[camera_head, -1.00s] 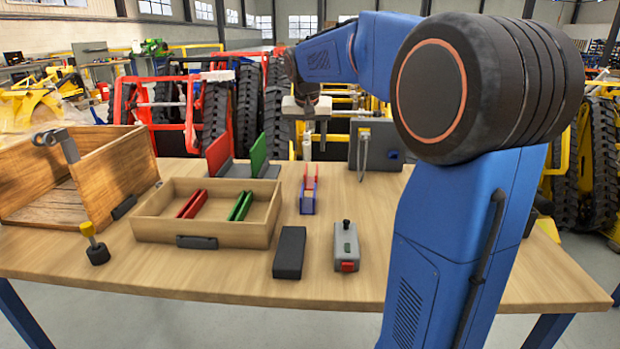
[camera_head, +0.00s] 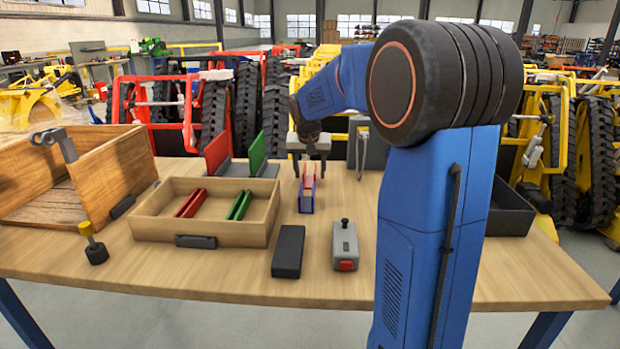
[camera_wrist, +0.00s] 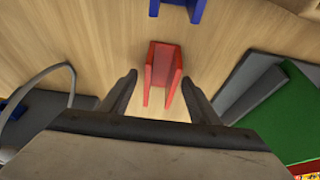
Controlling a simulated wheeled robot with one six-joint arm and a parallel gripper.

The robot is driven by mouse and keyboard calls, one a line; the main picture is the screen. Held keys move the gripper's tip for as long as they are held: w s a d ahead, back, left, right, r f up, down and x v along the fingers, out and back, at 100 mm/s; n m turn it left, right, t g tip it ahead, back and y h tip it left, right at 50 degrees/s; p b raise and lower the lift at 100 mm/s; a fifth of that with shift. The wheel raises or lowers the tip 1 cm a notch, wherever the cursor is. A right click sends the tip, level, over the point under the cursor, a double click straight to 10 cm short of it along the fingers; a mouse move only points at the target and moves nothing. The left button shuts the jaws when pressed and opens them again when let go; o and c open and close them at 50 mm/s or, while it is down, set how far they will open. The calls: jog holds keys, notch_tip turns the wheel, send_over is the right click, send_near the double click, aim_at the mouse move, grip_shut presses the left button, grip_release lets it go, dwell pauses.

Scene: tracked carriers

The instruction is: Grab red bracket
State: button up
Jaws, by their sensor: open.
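The red bracket (camera_head: 309,181) is a small U-shaped channel standing on the wooden table, just behind a blue bracket (camera_head: 306,204). In the wrist view the red bracket (camera_wrist: 163,68) lies between and slightly beyond my fingertips, and part of the blue bracket (camera_wrist: 180,6) shows at the top edge. My gripper (camera_head: 309,174) is open, pointing down above the red bracket, with one finger on each side. It also shows in the wrist view (camera_wrist: 158,80), with nothing held. Contact with the bracket is not visible.
A wooden tray (camera_head: 202,240) holding red and green pieces is to the left. Red (camera_head: 217,152) and green (camera_head: 258,154) upright plates stand behind it. A black block (camera_head: 288,251) and grey switch box (camera_head: 345,246) lie in front.

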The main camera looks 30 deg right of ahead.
jog(key=shift+w+d+f, duration=0.1)
jog(key=shift+w+f, duration=0.05)
jog(key=shift+f, duration=0.25)
jog(key=c, duration=1.4)
jog(key=shift+r, duration=0.15)
